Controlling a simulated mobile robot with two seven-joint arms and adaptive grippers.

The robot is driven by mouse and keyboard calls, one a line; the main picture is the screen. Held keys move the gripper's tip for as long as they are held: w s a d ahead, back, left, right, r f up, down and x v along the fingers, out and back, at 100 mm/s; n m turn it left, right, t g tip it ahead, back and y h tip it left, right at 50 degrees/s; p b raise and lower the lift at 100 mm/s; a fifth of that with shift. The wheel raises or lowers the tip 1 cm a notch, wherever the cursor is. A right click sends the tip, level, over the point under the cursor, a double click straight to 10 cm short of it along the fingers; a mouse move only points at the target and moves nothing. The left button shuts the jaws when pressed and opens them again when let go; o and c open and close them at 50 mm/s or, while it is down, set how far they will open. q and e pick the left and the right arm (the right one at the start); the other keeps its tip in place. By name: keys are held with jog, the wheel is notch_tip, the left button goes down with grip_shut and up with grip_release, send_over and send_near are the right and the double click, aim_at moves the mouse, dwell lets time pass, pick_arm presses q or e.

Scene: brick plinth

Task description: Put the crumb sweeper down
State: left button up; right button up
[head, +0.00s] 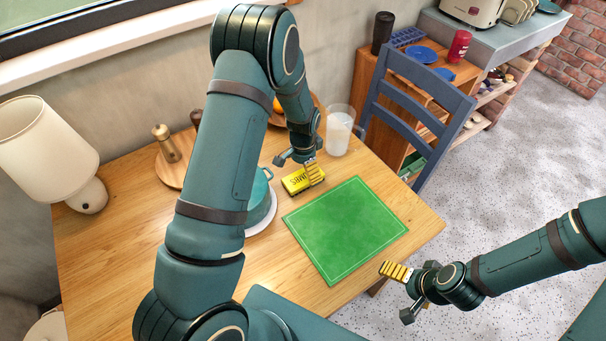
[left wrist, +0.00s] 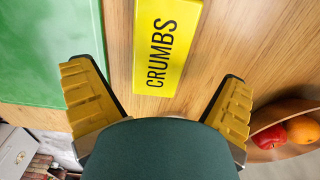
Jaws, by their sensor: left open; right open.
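The crumb sweeper (head: 297,182) is a yellow block marked "CRUMBS" in black. It lies on the wooden table beside the green mat (head: 345,228). In the left wrist view the sweeper (left wrist: 166,45) is seen between and beyond the finger pads, with bare wood on both sides. My left gripper (head: 298,166) is over the sweeper, open, its yellow pads (left wrist: 158,100) apart from it on both sides. My right gripper (head: 396,290) is open and empty, off the table's near right edge.
A teal pot (head: 260,199) on a white plate stands left of the sweeper, partly hidden by my left arm. A clear jug (head: 339,132) and a wooden fruit bowl (left wrist: 262,121) are close by. A lamp (head: 45,150) stands far left; a blue chair (head: 421,105) is behind the table.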

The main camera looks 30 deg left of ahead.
aim_at(303, 177)
pick_arm(q)
notch_tip(303, 177, up, 7)
jog(key=s+d+f+n, duration=0.1)
jog(key=s+d+f, duration=0.1)
jog(key=s+d, duration=0.1)
jog(key=s+d+f+n+h, duration=0.1)
jog(key=s+d+f, duration=0.2)
jog(key=s+d+f+n+h, duration=0.1)
jog(key=s+d+f, duration=0.2)
jog(key=shift+s+d+f+n+t+p, duration=0.1)
jog(key=shift+s+f+n+t+p, duration=0.2)
jog(key=shift+n+t+p, duration=0.1)
jog(key=s+d+n, duration=0.1)
jog(key=s+d, duration=0.1)
jog(key=s, duration=0.1)
jog(key=s+d+n+h, duration=0.1)
jog(key=s+d, duration=0.1)
jog(key=s, duration=0.1)
jog(key=s+d+f+n+t+h, duration=0.1)
jog(key=s+d+n, duration=0.1)
jog(key=s, duration=0.1)
jog(key=shift+d, duration=0.4)
jog(key=shift+w, duration=0.1)
